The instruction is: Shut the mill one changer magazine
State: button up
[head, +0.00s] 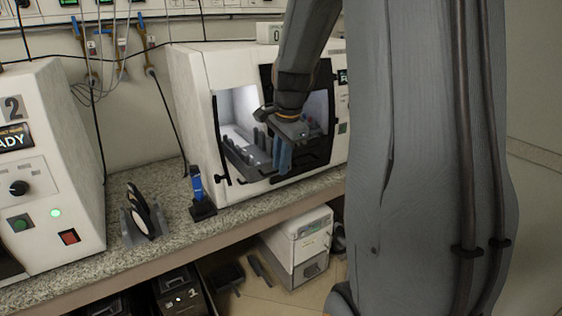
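A white milling machine (190,110) stands on the bench in the middle of the head view, with its front window open on a lit interior. Its number is not readable here. Inside the opening, a grey rack-like part with several dark upright pieces (245,158) runs along the lower front; I cannot tell for sure whether it is the changer magazine. My arm reaches in from the upper right. My gripper (283,155), with bluish fingers pointing down, is at the opening, right of the rack-like part. Whether they touch, and the finger gap, cannot be told.
A second white machine marked 2 (45,150) stands at the left. Between them on the granite bench (100,262) are a holder with dark discs (143,212) and a blue-handled tool in a black stand (199,192). Below are a white box unit (297,245) and black bins (180,295).

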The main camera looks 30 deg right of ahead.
grip_shut()
dwell(1.4)
